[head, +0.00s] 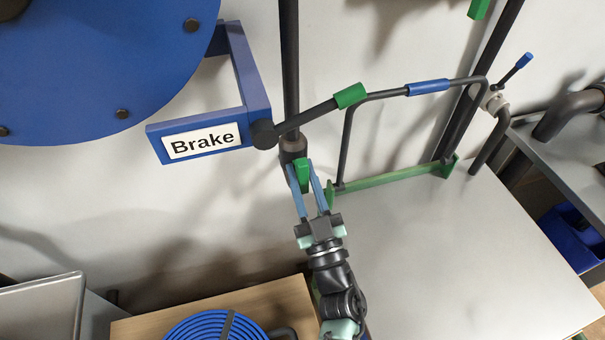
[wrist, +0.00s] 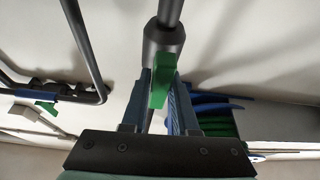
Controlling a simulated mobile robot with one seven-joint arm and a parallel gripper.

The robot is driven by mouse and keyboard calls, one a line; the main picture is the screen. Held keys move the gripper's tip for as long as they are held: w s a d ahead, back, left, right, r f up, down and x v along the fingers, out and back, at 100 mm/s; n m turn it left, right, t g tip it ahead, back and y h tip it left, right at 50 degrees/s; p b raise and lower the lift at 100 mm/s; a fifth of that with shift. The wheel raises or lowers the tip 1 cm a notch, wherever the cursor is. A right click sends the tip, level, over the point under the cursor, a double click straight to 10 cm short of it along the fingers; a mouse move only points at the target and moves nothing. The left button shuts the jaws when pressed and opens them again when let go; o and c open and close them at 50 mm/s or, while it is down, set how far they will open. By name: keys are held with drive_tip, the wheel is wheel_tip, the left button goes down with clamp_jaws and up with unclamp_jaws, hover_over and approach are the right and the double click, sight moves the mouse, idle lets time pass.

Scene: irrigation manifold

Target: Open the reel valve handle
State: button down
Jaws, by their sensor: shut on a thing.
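A green valve handle (head: 303,175) sits at the dark fitting (head: 293,146) on the vertical pipe, below the blue reel. My gripper (head: 301,166) reaches up to it from below, with one blue finger on each side of the handle. In the wrist view the green handle (wrist: 158,87) stands between the two fingers of my gripper (wrist: 158,95), just below the grey fitting (wrist: 163,38). The gripper is shut on this handle. The fingers hide part of its sides, and its opening angle is hard to tell.
A blue bracket labelled Brake (head: 203,142) and a dark lever with a green sleeve (head: 350,95) are above the gripper. A bent pipe with a blue band (head: 428,87) and a green rail (head: 395,180) stand to the right. A coiled blue hose (head: 215,328) lies below.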

drive_tip(key=c, duration=0.7)
unclamp_jaws()
drive_tip(key=v, duration=1.3)
drive_tip(key=shift+b, duration=0.35)
drive_tip(key=shift+r, duration=0.1)
